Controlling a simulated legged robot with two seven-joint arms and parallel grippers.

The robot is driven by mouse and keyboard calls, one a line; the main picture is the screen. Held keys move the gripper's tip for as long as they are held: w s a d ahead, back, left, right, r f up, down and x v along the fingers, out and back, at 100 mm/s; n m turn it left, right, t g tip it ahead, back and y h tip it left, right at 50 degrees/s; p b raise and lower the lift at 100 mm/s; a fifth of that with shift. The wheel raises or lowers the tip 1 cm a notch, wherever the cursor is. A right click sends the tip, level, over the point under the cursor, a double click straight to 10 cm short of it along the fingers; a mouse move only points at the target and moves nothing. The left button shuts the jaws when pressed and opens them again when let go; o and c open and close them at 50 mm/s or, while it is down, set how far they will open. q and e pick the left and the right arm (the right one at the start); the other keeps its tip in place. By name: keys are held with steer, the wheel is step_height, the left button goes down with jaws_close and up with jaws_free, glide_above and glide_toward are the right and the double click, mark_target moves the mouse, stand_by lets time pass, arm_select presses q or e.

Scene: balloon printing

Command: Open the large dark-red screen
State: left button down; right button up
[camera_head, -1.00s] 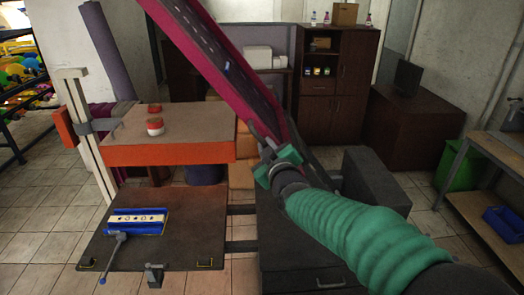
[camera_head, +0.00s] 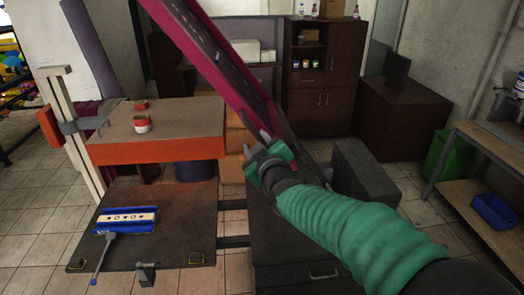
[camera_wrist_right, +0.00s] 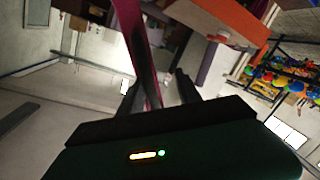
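The large dark-red screen (camera_head: 222,78) is raised and tilted, running from the upper left down to the right in the head view. Its dark inner panel with small light marks faces partly towards me. My right gripper (camera_head: 262,140), on the green-sleeved arm, is at the lower part of the screen's near edge. In the right wrist view the screen's red edge (camera_wrist_right: 153,90) passes between the two dark fingers (camera_wrist_right: 158,94), which stand apart with a gap beside the edge. I cannot tell whether either finger touches it. My left gripper is not in view.
An orange-fronted table (camera_head: 160,150) with two red-and-white jars stands left of the screen. Below it is a dark plate (camera_head: 185,235) with a blue-and-white tool. A workbench (camera_head: 490,190) stands at the far right.

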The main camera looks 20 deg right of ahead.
steer(key=s+a+r+b, duration=0.1)
steer(key=s+a+b, duration=0.1)
steer(key=s, duration=1)
steer(key=s+a+f+m+g+y, duration=0.1)
steer(key=s+f+g, duration=0.15)
steer(key=f, duration=0.85)
steer(key=s+a+f+m+g+y, duration=0.1)
steer(key=f+g, duration=0.3)
steer(key=f, duration=0.6)
steer(key=s+f+m+g+b, duration=0.1)
steer(key=s+f+m+g, duration=0.2)
steer(key=s+f+g, duration=0.4)
steer(key=s+f, duration=0.7)
steer(key=f, duration=0.1)
steer(key=shift+s+f+m, duration=0.15)
steer(key=shift+s+m, duration=0.15)
steer(key=shift+m, duration=0.1)
